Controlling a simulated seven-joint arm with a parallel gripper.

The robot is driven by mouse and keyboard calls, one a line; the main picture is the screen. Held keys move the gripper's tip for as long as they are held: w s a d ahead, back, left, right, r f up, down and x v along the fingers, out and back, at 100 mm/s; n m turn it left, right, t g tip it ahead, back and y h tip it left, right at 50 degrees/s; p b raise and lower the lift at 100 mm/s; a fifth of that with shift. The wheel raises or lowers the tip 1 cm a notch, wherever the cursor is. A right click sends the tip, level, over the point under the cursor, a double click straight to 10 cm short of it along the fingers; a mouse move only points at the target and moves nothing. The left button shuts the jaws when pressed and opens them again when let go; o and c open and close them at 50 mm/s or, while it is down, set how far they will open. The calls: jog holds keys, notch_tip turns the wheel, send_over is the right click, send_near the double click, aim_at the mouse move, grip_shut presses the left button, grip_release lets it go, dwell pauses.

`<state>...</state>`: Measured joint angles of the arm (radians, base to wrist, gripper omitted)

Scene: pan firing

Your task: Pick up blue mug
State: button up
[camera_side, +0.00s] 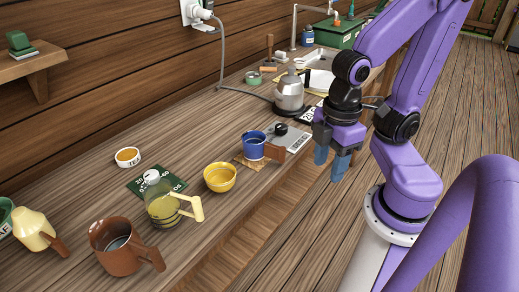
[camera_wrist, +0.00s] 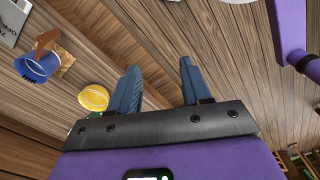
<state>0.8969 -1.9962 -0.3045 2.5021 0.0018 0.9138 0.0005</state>
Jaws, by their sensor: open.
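The blue mug (camera_side: 252,145) stands upright on a small woven coaster (camera_side: 247,164) near the bench's front edge. Its brown handle (camera_side: 274,152) points right in the side view. In the wrist view the blue mug (camera_wrist: 37,66) is at the upper left, with its handle toward the top. My gripper (camera_side: 332,163) is to the right of the mug, apart from it and beyond the bench edge. In the wrist view my gripper (camera_wrist: 160,92) has its two blue fingers spread, with nothing between them but the wooden floor or bench.
A yellow bowl (camera_side: 220,177) stands left of the mug, and a glass teapot (camera_side: 162,199) farther left. A brown mug (camera_side: 119,246) is at the front left. A grey kettle (camera_side: 290,93) and a scale-like grey plate (camera_side: 291,138) are near the mug's far side.

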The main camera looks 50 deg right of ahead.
dwell(0.4)
jog(key=o, duration=0.5)
send_over(280, 154)
jog(key=d, duration=0.1)
jog(key=f, duration=1.8)
jog(key=shift+w+d+f, duration=0.2)
jog(key=shift+w, duration=0.2)
